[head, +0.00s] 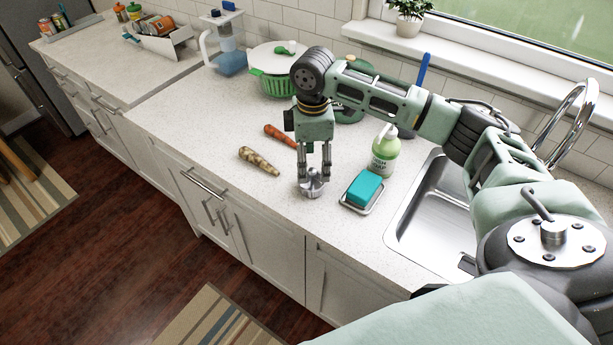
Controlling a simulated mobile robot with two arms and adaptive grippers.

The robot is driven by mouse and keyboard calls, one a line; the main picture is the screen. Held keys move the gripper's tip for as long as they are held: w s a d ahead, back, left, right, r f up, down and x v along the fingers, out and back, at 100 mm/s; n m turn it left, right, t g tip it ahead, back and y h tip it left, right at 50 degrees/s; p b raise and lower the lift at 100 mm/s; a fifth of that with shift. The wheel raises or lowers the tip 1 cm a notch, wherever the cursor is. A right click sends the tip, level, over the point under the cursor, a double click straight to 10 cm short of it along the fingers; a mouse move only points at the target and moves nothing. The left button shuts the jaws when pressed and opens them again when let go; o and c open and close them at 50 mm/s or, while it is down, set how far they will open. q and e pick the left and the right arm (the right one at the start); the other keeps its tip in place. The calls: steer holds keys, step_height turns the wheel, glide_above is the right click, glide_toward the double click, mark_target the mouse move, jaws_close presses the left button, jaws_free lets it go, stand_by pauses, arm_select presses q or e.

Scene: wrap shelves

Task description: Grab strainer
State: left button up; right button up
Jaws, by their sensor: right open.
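A small silver metal piece, which looks like a sink strainer (312,187), sits on the pale countertop (220,120) near its front edge. My right gripper (315,172) points straight down right above it. Its two fingers are apart, with the tips at the top of the strainer, one on each side of its knob. I cannot tell whether the fingers touch it. The fingers hide part of the strainer's top. My left gripper is not in view.
A teal sponge (363,187) on a dish and a soap bottle (385,155) stand right of the strainer, before the sink (425,215). An orange carrot (278,134) and a mottled brown root (258,160) lie to the left. A green colander (270,85) stands behind.

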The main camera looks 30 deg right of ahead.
mark_target(312, 168)
steer(key=shift+s+f+p, duration=0.35)
steer(key=shift+f+p, duration=0.1)
steer(key=shift+f, duration=0.35)
step_height(312, 168, down, 3)
steer(key=shift+w+r+p, duration=0.1)
steer(key=shift+r+p, duration=0.05)
steer(key=shift+p, duration=0.45)
steer(key=shift+w+f, duration=0.15)
steer(key=shift+f, duration=0.8)
steer(key=shift+c, duration=0.3)
steer(key=c, duration=0.7)
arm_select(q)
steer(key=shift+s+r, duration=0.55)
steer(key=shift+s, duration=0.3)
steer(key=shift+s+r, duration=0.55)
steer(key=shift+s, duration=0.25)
arm_select(e)
steer(key=c, duration=0.4)
